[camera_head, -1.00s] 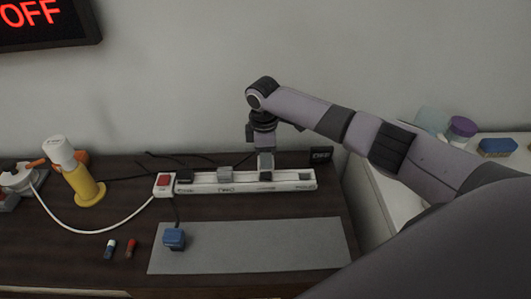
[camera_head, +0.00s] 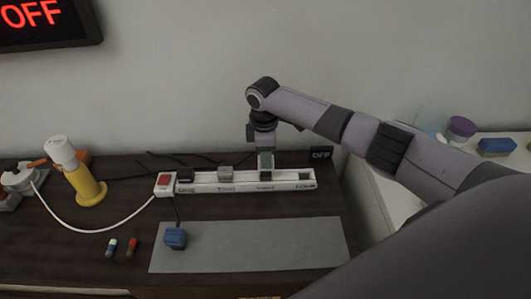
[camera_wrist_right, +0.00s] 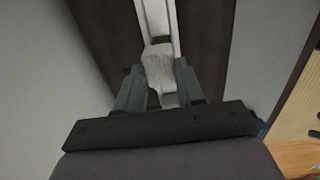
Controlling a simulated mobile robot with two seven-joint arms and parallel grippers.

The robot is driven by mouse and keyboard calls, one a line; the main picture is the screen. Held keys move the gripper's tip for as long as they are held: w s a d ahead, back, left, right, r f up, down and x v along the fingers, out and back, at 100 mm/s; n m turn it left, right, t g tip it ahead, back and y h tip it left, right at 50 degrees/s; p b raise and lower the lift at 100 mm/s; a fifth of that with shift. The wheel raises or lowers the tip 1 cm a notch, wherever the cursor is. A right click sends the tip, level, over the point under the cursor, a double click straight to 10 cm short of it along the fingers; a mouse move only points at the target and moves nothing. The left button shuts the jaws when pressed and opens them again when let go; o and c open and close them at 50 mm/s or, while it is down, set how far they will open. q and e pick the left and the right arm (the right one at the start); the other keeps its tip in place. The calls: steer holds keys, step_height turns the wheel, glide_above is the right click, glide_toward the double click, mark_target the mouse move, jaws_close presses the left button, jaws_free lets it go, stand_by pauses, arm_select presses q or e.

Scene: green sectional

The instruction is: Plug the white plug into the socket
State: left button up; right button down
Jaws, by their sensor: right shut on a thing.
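The long white power strip (camera_head: 245,186) lies across the dark desk, with a red switch (camera_head: 164,182) at its left end. My right gripper (camera_head: 265,167) points down over the right half of the strip. In the right wrist view my right gripper (camera_wrist_right: 158,84) is shut on the white plug (camera_wrist_right: 158,62), with a finger on each side. The plug is in line with the strip (camera_wrist_right: 154,15); I cannot tell whether its pins are in a socket. In the head view the plug is mostly hidden by the gripper. My left gripper is not in view.
A grey plug (camera_head: 225,171) sits at the strip. A blue plug (camera_head: 175,238) rests on the grey mat (camera_head: 260,245). A yellow-based lamp-like object (camera_head: 88,190) stands left.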

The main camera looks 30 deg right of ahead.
steer(key=shift+f+b, duration=1)
steer(key=shift+f, duration=1.05)
steer(key=c, duration=0.6)
jaws_free()
step_height(320, 180, up, 7)
steer(key=shift+s+a+r, duration=0.1)
steer(key=shift+s+a, duration=0.05)
